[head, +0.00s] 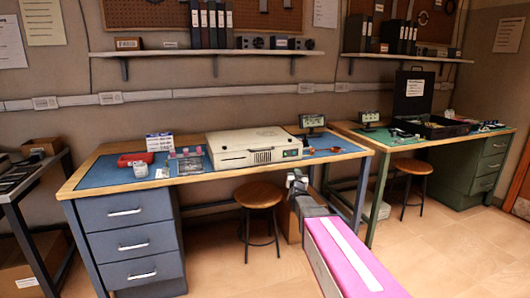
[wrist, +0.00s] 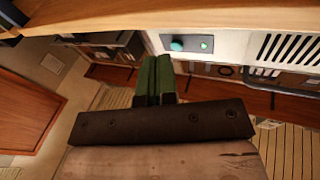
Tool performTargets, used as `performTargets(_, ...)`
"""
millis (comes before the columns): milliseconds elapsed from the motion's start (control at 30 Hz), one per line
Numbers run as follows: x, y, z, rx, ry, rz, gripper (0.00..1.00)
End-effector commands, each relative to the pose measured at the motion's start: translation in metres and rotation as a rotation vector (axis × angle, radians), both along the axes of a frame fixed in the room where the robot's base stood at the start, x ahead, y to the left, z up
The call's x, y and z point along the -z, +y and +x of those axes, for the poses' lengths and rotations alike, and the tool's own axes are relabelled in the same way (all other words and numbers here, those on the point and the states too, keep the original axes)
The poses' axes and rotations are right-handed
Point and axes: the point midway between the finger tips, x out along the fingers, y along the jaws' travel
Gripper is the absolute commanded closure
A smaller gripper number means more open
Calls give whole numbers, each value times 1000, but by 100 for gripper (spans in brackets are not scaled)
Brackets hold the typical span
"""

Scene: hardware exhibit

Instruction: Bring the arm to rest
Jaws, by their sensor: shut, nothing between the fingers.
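My gripper (wrist: 155,80) shows in the wrist view as two green fingers shut against each other, with nothing between them. In the head view my gripper (head: 297,180) is small, at the end of my outstretched arm, by the front edge of the left workbench (head: 330,163). The wooden edge of a bench (wrist: 150,18) crosses the top of the wrist view, close to the fingertips. I cannot tell whether they touch it.
A beige device (head: 253,148) stands on the left bench; its front (wrist: 190,43) shows in the wrist view. A stool (head: 258,195) stands left of my arm, another stool (head: 411,167) to the right. A red bin (head: 135,159) lies far left. Open floor (head: 460,240) is at right.

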Motion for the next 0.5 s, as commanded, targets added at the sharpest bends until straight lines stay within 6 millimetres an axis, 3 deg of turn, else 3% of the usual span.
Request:
performTargets(267, 90, 14, -66, -166, 495, -18, 100)
performTargets(500, 158, 10, -156, -231, 954, -25, 100)
